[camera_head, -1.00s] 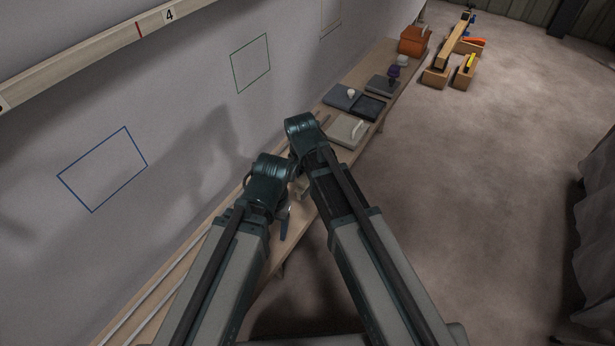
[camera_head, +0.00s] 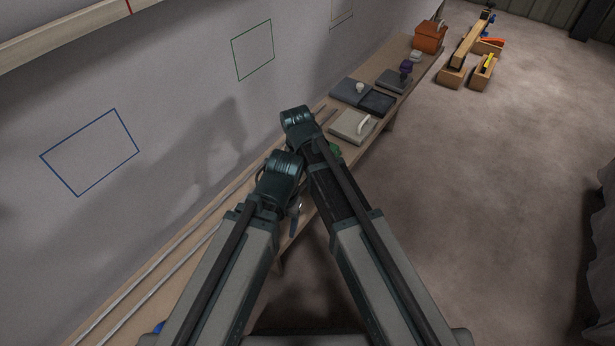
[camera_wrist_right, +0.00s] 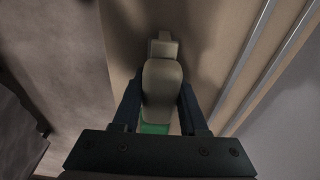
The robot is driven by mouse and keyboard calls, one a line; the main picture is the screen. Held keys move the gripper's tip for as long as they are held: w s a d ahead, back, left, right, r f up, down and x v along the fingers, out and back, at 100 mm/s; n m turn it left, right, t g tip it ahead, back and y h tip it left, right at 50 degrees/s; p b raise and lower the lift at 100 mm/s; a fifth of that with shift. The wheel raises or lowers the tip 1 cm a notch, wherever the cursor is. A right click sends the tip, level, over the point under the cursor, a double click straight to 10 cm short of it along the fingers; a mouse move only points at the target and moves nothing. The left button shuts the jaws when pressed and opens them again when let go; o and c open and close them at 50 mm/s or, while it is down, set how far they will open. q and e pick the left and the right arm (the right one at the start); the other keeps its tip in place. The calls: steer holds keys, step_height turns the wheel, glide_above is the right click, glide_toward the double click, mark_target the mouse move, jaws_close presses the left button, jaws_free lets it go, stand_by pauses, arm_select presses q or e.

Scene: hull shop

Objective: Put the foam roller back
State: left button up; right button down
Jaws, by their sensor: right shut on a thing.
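My right gripper (camera_wrist_right: 159,92) is shut on a pale, rounded thing (camera_wrist_right: 162,84) in the right wrist view. The thing has a narrower pale end pointing away and a green part (camera_wrist_right: 154,128) close to the palm. I cannot tell for sure whether it is the foam roller. In the head view my right arm hides most of it; a bit of green shows beside the forearm.
A long wooden bench (camera_head: 392,115) runs along the wall. On it are a pale tray (camera_head: 347,130) with a white handle-like piece, dark plates (camera_head: 376,102) and an orange box (camera_head: 429,37). Wooden blocks (camera_head: 452,76) stand on the floor beyond.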

arm_select(q)
steer(key=shift+f, duration=0.1)
arm_select(e)
steer(key=c, duration=0.9)
jaws_free()
steer(key=shift+f, duration=0.1)
steer(key=o, duration=0.5)
steer(key=shift+c, duration=0.2)
arm_select(q)
steer(key=shift+r, duration=0.25)
arm_select(e)
steer(key=shift+r, duration=0.2)
